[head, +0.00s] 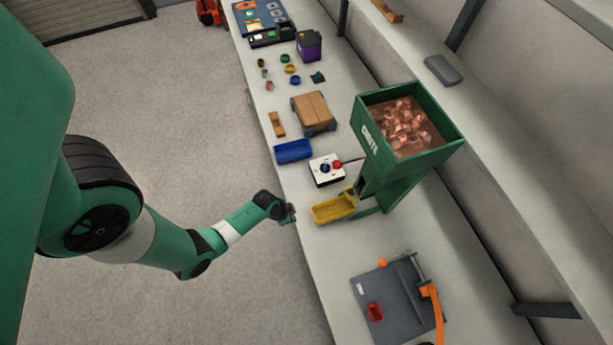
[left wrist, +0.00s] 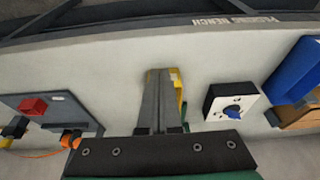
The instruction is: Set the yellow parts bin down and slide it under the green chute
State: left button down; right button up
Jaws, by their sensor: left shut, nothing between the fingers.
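The yellow parts bin (head: 328,212) sits on the bench at the foot of the green chute (head: 377,146), its far end at the chute's outlet. The chute's hopper holds copper coils (head: 404,128). My left gripper (head: 291,213) is at the bench's front edge, a short gap to the left of the bin. In the left wrist view its fingers (left wrist: 160,74) are shut with nothing between them. They hide most of the bin, and only a yellow strip (left wrist: 179,88) shows beside them. My right gripper is not in view.
A blue bin (head: 293,151) is farther along. A grey board (head: 392,300) with a red tray and orange part lies nearer. Bench between board and yellow bin is clear.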

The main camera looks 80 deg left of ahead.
aim_at(302, 224)
pick_arm(q)
jog(key=b+x, duration=0.9)
jog(key=x, duration=0.1)
jog(key=shift+f+b, duration=0.25)
jog(key=shift+b, duration=0.15)
jog(key=w, duration=0.4)
jog(key=shift+a+r, duration=0.25)
jog(key=shift+r, duration=0.1)
jog(key=shift+d, duration=0.1)
